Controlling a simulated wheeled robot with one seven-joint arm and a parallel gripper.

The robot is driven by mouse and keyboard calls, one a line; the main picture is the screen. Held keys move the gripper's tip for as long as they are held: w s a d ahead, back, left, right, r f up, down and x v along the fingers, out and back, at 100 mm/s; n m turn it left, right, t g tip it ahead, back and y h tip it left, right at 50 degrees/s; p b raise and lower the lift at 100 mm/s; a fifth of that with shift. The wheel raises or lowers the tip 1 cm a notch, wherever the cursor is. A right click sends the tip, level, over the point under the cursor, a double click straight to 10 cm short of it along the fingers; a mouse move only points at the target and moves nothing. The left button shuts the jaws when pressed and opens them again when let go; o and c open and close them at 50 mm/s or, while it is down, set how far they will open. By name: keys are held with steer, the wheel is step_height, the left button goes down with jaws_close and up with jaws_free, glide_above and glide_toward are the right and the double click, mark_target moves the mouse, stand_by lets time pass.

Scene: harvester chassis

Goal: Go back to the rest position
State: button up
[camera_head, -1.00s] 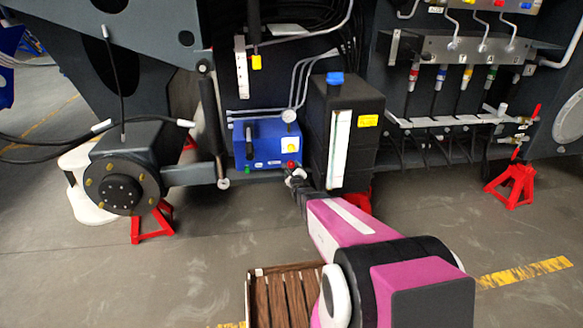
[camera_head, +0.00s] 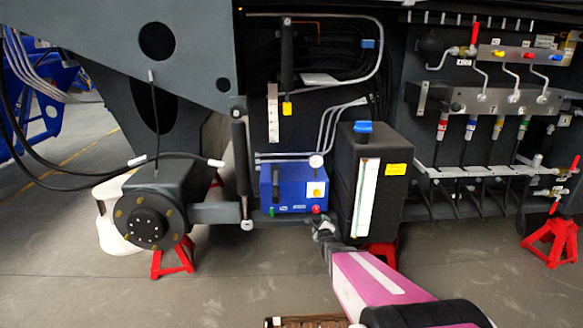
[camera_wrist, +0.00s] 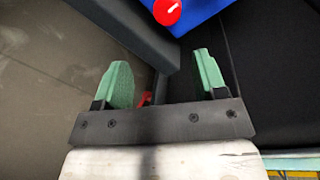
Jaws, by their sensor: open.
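My gripper (camera_wrist: 163,80) shows in the wrist view with its two green fingers spread apart and nothing between them. In the head view my pink arm reaches forward and up from the bottom edge, and my gripper (camera_head: 323,226) is small and dark at its far end, just below the blue box (camera_head: 290,188). The blue box has a red knob (camera_head: 316,209) at its lower right, a white panel and a gauge above. In the wrist view the red knob (camera_wrist: 167,11) lies beyond the fingertips at the top, apart from them.
A black tank (camera_head: 394,212) with a blue cap stands right of the blue box. A wheel hub (camera_head: 147,228) and red jack stands (camera_head: 173,258) are at left. A valve panel with hoses (camera_head: 485,102) is at right. A wooden slatted surface (camera_head: 310,322) shows at the bottom. Open floor lies in front.

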steer(key=s+r+n+g, duration=0.3)
steer(key=s+n+g, duration=0.5)
steer(key=s+n, duration=0.4)
steer(key=s+r+n+g, duration=0.3)
steer(key=s+n+g, duration=0.5)
steer(key=s+n, duration=0.4)
steer(key=shift+s+a+r, duration=0.15)
steer(key=shift+s+a, duration=0.2)
steer(key=shift+s, duration=0.75)
